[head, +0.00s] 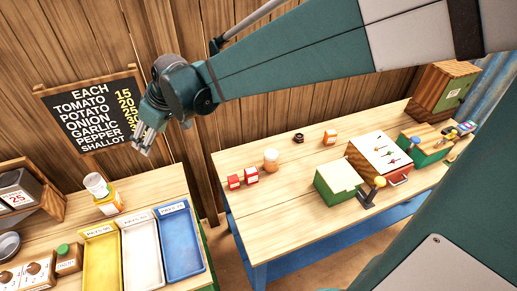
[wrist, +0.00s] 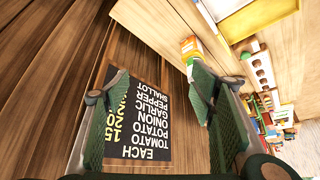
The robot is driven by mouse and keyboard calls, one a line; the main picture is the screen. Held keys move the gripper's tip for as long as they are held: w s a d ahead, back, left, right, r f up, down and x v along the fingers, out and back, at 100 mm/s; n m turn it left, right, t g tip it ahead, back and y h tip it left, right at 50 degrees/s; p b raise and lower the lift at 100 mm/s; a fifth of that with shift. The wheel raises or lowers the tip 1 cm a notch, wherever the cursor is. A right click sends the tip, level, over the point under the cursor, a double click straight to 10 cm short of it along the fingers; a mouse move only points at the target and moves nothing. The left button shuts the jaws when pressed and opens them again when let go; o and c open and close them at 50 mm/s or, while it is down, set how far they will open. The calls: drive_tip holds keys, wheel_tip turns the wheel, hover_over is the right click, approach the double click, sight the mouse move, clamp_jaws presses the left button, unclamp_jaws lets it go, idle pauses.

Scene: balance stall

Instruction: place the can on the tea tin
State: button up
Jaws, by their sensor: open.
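A pale-topped can (head: 96,184) with a yellowish label shows on the left table in the head view. It appears to rest on an orange-yellow tin (head: 109,205) with a white label, which looks like the tea tin; their contact is too small to see clearly. The pair also shows small at the top of the wrist view, where the orange tin (wrist: 187,44) is partly in sight beyond the right finger. My gripper (head: 142,149) is open and empty, raised in the air above and to the right of the pair. Both its fingers (wrist: 159,84) stand apart in the wrist view.
A price blackboard (head: 95,110) hangs on the plank wall behind my gripper. Yellow (head: 101,262), white (head: 142,252) and blue (head: 180,242) trays lie in front of the pair. Two red boxes (head: 251,176), jars and a green box (head: 338,184) stand on the right table.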

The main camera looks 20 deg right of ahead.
drive_tip(key=s+d+r+m+t+h, duration=0.1)
drive_tip(key=s+d+r+m, duration=0.1)
drive_tip(key=s+d, duration=0.45)
drive_tip(key=s+d+r+m+h, duration=0.15)
drive_tip(key=s+d, duration=0.25)
drive_tip(key=d, duration=0.5)
drive_tip(key=s+d+f+m+t+h, duration=0.1)
drive_tip(key=s+d+m, duration=0.4)
drive_tip(key=s+d, duration=0.9)
drive_tip(key=shift+s+f+m+t+h, duration=0.35)
drive_tip(key=shift+s+f+t+h, duration=0.05)
drive_tip(key=shift+h, duration=0.05)
drive_tip(key=shift+f, duration=0.15)
